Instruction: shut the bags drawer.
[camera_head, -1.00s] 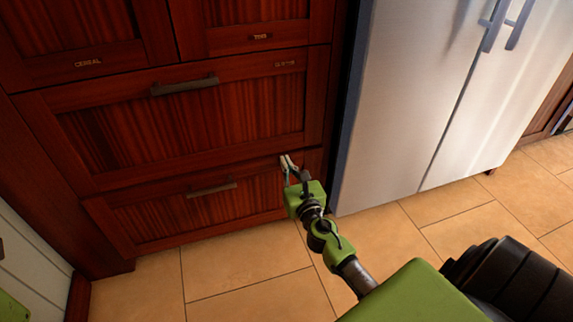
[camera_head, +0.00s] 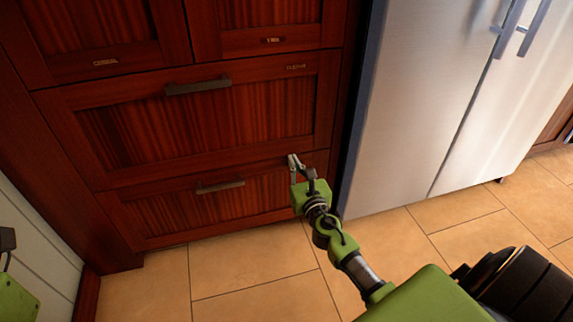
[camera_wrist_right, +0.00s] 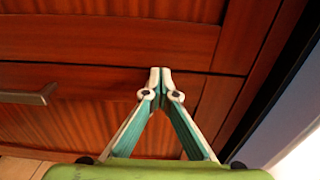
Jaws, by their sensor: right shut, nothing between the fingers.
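The bottom drawer (camera_head: 190,210), of dark red wood with a grey bar handle (camera_head: 220,187), looks flush or nearly flush with the cabinet. I can read no label on it, so I cannot confirm it is the bags drawer. My right gripper (camera_head: 293,160) is at the drawer's upper right edge, well right of the handle. In the right wrist view its fingertips (camera_wrist_right: 160,72) are together with nothing between them, at the top of the drawer front (camera_wrist_right: 60,120). They seem to touch the wood. My left gripper is not seen.
A wider drawer (camera_head: 205,120) with a handle (camera_head: 198,86) sits above, and looks shut. Labelled fronts are above it. A steel fridge (camera_head: 415,110) stands close on the right. The tiled floor (camera_head: 250,265) in front is clear. White panelling (camera_head: 40,240) is at the left.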

